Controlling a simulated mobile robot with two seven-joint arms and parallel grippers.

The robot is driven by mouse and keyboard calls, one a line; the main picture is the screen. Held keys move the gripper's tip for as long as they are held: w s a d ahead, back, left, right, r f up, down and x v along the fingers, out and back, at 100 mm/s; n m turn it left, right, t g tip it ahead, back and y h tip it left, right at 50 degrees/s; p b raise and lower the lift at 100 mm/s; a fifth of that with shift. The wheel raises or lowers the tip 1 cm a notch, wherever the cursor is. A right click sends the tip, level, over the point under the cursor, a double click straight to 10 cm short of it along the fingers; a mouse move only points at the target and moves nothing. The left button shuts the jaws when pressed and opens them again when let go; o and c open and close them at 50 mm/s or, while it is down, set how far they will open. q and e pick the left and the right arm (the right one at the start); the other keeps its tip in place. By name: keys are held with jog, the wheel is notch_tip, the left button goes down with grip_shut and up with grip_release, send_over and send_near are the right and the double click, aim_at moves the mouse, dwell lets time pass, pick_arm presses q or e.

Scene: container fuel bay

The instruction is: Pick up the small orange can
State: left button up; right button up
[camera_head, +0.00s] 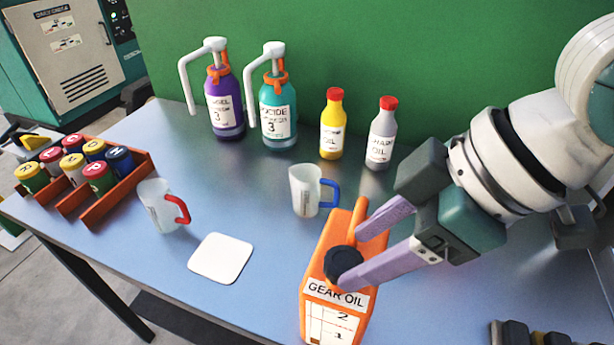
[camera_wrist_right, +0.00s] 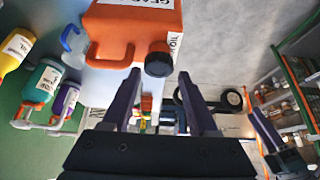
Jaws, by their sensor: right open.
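The small orange can (camera_head: 335,250), labelled GEAR OIL with a black cap, stands on the blue table at the front centre in the head view. In the right wrist view the orange can (camera_wrist_right: 135,25) shows at the top, with its handle and cap towards the fingers. My right gripper (camera_head: 352,258) is open, its two purple fingers reaching over the can by the handle and cap. The fingers (camera_wrist_right: 160,78) hold nothing; whether they touch the can is unclear. What looks like my left gripper (camera_wrist_right: 268,135) shows partly at the lower right of the wrist view, its opening unclear.
A clear jug with a blue handle (camera_head: 305,190) stands just behind the can. A red-handled jug (camera_head: 158,207) and white coaster (camera_head: 220,258) are left. Pump bottles (camera_head: 223,105) and a yellow bottle (camera_head: 332,130) stand behind. A rack of small cans (camera_head: 118,203) is far left.

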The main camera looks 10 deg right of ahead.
aim_at(346, 261)
jog(key=x, duration=0.4)
jog(key=shift+w+f, duration=0.15)
jog(key=shift+f, duration=0.15)
grip_shut()
jog(key=shift+r, duration=0.1)
dwell(0.4)
